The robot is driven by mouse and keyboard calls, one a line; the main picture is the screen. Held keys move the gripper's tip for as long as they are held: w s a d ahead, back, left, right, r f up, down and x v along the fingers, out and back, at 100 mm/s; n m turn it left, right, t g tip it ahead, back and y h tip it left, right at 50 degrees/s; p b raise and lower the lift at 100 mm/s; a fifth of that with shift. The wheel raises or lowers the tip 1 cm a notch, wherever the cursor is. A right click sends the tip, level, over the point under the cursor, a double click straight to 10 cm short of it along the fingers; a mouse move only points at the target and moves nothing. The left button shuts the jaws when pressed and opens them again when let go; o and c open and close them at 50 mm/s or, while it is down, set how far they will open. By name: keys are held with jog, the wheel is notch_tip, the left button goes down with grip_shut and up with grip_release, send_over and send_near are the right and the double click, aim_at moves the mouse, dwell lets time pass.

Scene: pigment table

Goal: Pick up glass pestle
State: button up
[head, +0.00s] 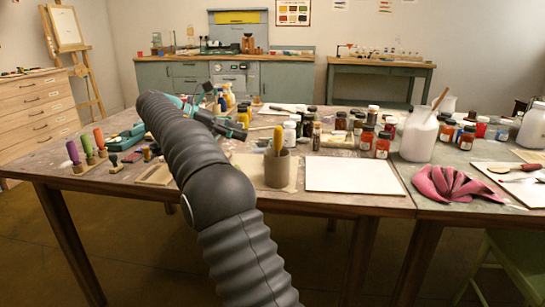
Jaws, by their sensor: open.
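I cannot make out a glass pestle for certain in the head view; it may be hidden by my arm or lost among the crowded items. My gripper (236,130) is small in the picture, above the middle of the wooden table (340,203), left of the jars. It is open, and I see nothing held in it. My dark arm covers part of the table's left half.
A grey-brown cup (278,170) with a yellow-handled tool stands near the front edge. A white board (355,174) lies right of it. Several jars (382,145) crowd the back. A large white jar (419,134) and a crumpled red cloth (458,186) are at right.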

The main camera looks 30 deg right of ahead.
aim_at(269, 140)
jog(key=b+x, duration=0.1)
jog(key=x, duration=0.4)
jog(key=shift+s+d+f, duration=0.1)
jog(key=shift+d+f, duration=0.05)
jog(key=shift+d, duration=0.2)
jog(key=shift+w+b+x, duration=0.15)
jog(key=shift+b+x, duration=0.3)
jog(key=shift+x, duration=0.9)
jog(key=shift+w+b+x, duration=0.1)
jog(key=shift+b+x, duration=0.35)
jog(key=shift+x, duration=0.9)
grip_shut()
